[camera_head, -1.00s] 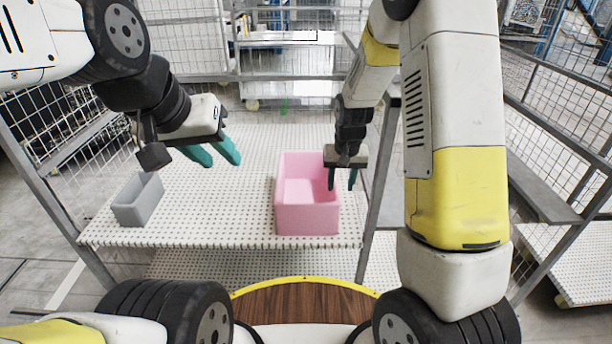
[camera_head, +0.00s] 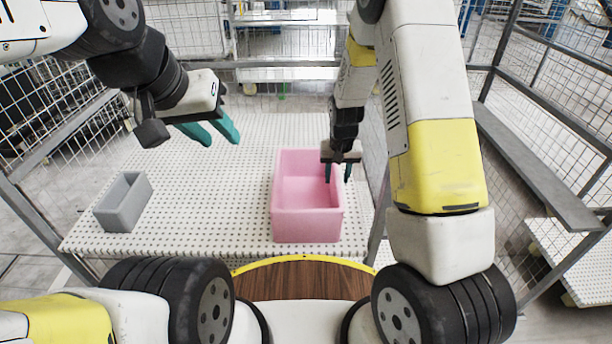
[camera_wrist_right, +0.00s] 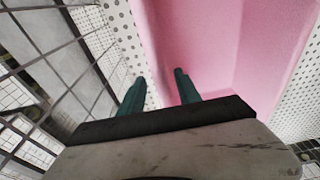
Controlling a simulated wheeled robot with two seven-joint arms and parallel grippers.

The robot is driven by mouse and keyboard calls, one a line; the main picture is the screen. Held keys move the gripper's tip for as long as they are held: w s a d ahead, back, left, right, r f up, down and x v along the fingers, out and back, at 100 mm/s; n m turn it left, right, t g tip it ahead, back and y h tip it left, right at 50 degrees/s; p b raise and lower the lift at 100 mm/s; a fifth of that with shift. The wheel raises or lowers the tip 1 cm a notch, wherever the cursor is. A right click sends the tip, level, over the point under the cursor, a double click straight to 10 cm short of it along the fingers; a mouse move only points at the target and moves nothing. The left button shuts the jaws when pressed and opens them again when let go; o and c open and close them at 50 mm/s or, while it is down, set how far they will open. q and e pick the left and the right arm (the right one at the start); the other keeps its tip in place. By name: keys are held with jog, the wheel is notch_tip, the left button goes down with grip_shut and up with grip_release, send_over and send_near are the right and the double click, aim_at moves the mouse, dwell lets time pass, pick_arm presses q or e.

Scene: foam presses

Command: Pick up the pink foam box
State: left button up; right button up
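The pink foam box (camera_head: 307,226) is an open-topped bin standing upright on the white perforated shelf, right of its middle. My right gripper (camera_head: 338,172) is at the box's right wall, fingers pointing down and apart. In the right wrist view, one finger of the gripper (camera_wrist_right: 158,88) is over the inside of the pink box (camera_wrist_right: 222,45) and the other is outside the wall. I cannot tell whether they touch the wall. My left gripper (camera_head: 213,133) is open and empty, above the shelf to the left of the pink box.
A small grey open box (camera_head: 122,210) stands at the left of the shelf (camera_head: 200,215). Bare shelf lies between the two boxes. Wire mesh panels and a metal post (camera_head: 377,215) border the shelf, the post close to the pink box's right side.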

jog(key=f, duration=0.1)
jog(key=w+f, duration=0.1)
jog(key=f, duration=0.1)
jog(key=shift+f, duration=0.3)
grip_shut()
dwell(1.2)
